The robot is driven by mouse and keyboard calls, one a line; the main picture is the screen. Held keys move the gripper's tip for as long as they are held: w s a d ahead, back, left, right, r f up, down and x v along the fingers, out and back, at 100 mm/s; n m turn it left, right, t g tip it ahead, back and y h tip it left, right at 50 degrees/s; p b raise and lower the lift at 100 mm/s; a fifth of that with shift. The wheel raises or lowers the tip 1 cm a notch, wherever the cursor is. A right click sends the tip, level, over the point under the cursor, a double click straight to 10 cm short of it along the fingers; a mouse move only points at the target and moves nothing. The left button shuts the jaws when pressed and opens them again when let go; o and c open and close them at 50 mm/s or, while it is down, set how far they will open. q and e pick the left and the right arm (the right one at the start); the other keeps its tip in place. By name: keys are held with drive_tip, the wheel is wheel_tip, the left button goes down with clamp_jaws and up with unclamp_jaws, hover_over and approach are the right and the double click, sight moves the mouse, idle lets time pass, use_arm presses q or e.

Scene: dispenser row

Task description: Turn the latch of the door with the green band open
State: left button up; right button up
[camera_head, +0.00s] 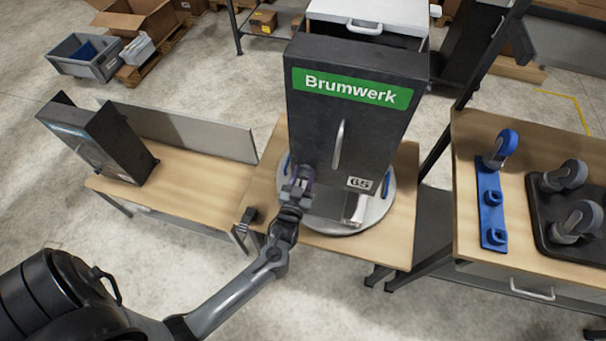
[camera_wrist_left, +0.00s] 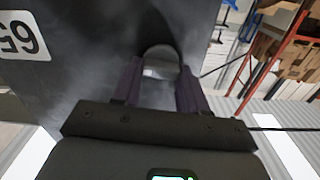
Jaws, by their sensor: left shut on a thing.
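A tall dark cabinet (camera_head: 345,125) stands on a round turntable. A green band (camera_head: 350,88) reading "Brumwerk" runs across the top of its front door, with a grey vertical handle (camera_head: 339,146) below. My left gripper (camera_head: 299,184) is at the lower left edge of the door. In the left wrist view its two purple-lined fingers (camera_wrist_left: 160,85) are shut on a grey rounded latch (camera_wrist_left: 160,53), which stands between them. In the head view the gripper hides most of the latch, so I cannot tell its angle. My right gripper is in neither view.
A "65" label (camera_head: 359,183) is at the door's lower right. The turntable (camera_head: 375,208) rests on a wooden table. A dark box (camera_head: 100,140) stands on the left bench. Casters and a blue plate (camera_head: 491,205) lie on the right table. The left bench is mostly clear.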

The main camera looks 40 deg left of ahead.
use_arm(q)
drive_tip(key=m+p, duration=0.2)
drive_tip(key=m, duration=0.1)
drive_tip(key=shift+d+r, duration=0.1)
drive_tip(key=shift+r, duration=0.1)
drive_tip(key=m+p, duration=0.3)
drive_tip(key=m, duration=0.1)
drive_tip(key=shift+w+m, duration=0.1)
drive_tip(key=shift+m, duration=0.3)
drive_tip(key=m+p, duration=0.2)
drive_tip(key=m, duration=0.2)
drive_tip(key=shift+d+f, duration=0.1)
drive_tip(key=m+p, duration=0.1)
drive_tip(key=m, duration=0.1)
drive_tip(key=m+p, duration=0.1)
drive_tip(key=m, duration=0.1)
drive_tip(key=shift+f+m, duration=0.2)
drive_tip(key=shift+m, duration=0.2)
drive_tip(key=shift+f, duration=0.1)
drive_tip(key=o, duration=1.1)
drive_tip(key=shift+c, duration=0.2)
